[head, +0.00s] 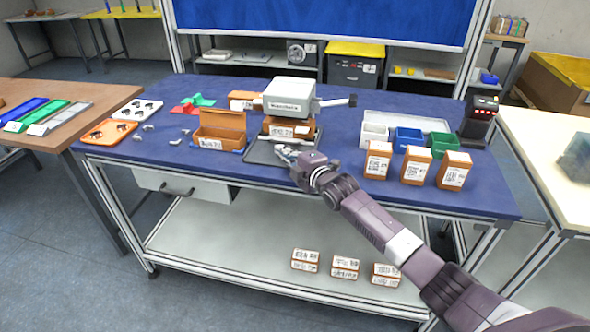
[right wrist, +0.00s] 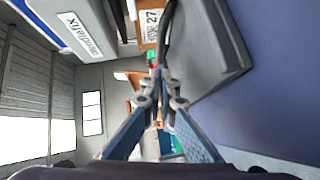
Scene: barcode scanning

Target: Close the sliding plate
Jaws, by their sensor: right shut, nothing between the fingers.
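The sliding plate (head: 262,153) is a flat dark grey tray at the front of the pale grey labelled machine (head: 290,95). It sticks out from under the machine toward the table's front edge. An orange box with a white label (head: 281,130) stands under the machine head, behind the plate. In the right wrist view, the shut fingertips (right wrist: 158,73) are beside the grey plate (right wrist: 212,50), with the machine (right wrist: 75,25) at upper left. My left gripper is out of view.
An open orange box (head: 221,125) stands left of the plate. Orange labelled boxes (head: 415,166) stand to the right, before white, blue and green bins (head: 408,139). The blue tabletop (head: 345,192) is clear in front.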

